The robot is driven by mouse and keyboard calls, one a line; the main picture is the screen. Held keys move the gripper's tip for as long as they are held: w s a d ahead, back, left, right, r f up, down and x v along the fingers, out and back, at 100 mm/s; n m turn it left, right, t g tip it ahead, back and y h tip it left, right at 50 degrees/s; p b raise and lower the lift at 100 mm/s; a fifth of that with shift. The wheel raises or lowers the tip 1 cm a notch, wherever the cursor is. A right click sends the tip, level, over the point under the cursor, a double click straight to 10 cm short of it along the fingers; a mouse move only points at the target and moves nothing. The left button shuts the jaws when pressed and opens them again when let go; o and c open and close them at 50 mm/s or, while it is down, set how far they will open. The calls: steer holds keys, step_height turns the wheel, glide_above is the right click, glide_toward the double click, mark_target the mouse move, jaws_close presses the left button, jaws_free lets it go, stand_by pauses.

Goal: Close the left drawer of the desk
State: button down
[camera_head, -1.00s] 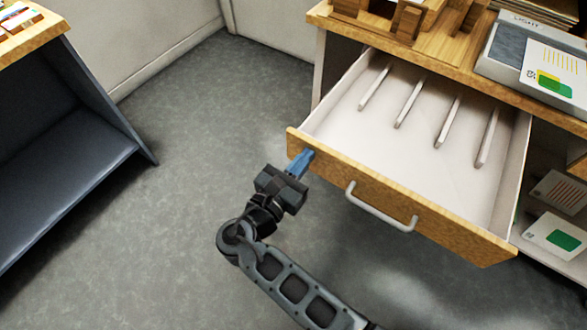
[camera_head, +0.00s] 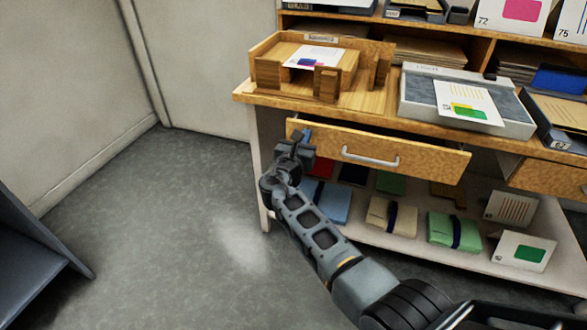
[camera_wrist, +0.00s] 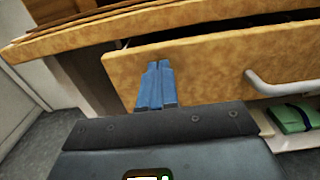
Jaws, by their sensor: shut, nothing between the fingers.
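The left drawer (camera_head: 425,158) of the wooden desk (camera_head: 245,92) has a wood front and a grey bar handle (camera_head: 370,157). It stands a little way out from under the desktop, with a dark gap above its front. My gripper (camera_head: 306,135) is at the left end of the drawer front. In the wrist view, my gripper's blue fingers (camera_wrist: 157,80) are together and empty, with their tips over the left part of the drawer front (camera_wrist: 210,68). The handle (camera_wrist: 285,85) is to their right. I cannot tell for sure whether the tips touch the wood.
A wooden tray (camera_head: 265,72) and a grey scale (camera_head: 412,108) stand on the desktop. A lower shelf (camera_head: 375,237) holds several bundles and cards. Another drawer (camera_head: 550,178) is at the right.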

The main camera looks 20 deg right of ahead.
mark_target(311, 126)
steer(key=b+x, duration=0.2)
steer(key=x, duration=0.2)
steer(key=shift+w+d+f, duration=0.1)
steer(key=shift+w+d, duration=0.15)
steer(key=shift+w, duration=0.05)
steer(key=shift+w+d+r, duration=0.15)
steer(key=shift+d+r, duration=0.05)
steer(key=shift+r, duration=0.05)
